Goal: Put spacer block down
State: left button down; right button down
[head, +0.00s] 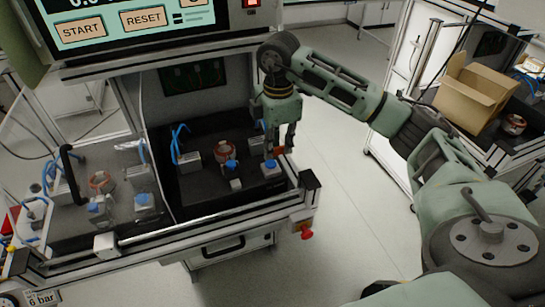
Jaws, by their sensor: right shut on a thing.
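My right gripper (276,148) reaches down over the front right of the test bench's black right bay (205,205). It is shut on a small orange-red piece (279,150), which I take to be the spacer block; the fingers hide most of it. It is close above and beside a blue-topped fixture (270,167); I cannot tell whether it touches anything. A copper-coloured stator (225,150) sits in the same bay, left of the gripper. My left gripper is not in view.
The left bay (75,220) holds another stator (102,181) and blue-hosed fixtures. A screen (130,20) overhangs the bench. A red knob (306,232) sticks out at the bench's front right corner. A cardboard box (475,92) stands on another bench at right. Open floor lies between.

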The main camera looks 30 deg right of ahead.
jog(key=s+d+r+b, duration=0.2)
jog(key=s+d+r, duration=0.35)
jog(key=s, duration=0.35)
jog(key=s+a+f+m, duration=0.2)
jog(key=a+f+m, duration=0.2)
jog(key=a+m, duration=0.3)
jog(key=s+a+f+m, duration=0.3)
jog(key=a+m, duration=0.5)
jog(key=a, duration=0.4)
jog(key=shift+a+f+m, duration=0.15)
jog(key=shift+f+m, duration=0.15)
jog(key=shift+f, duration=0.55)
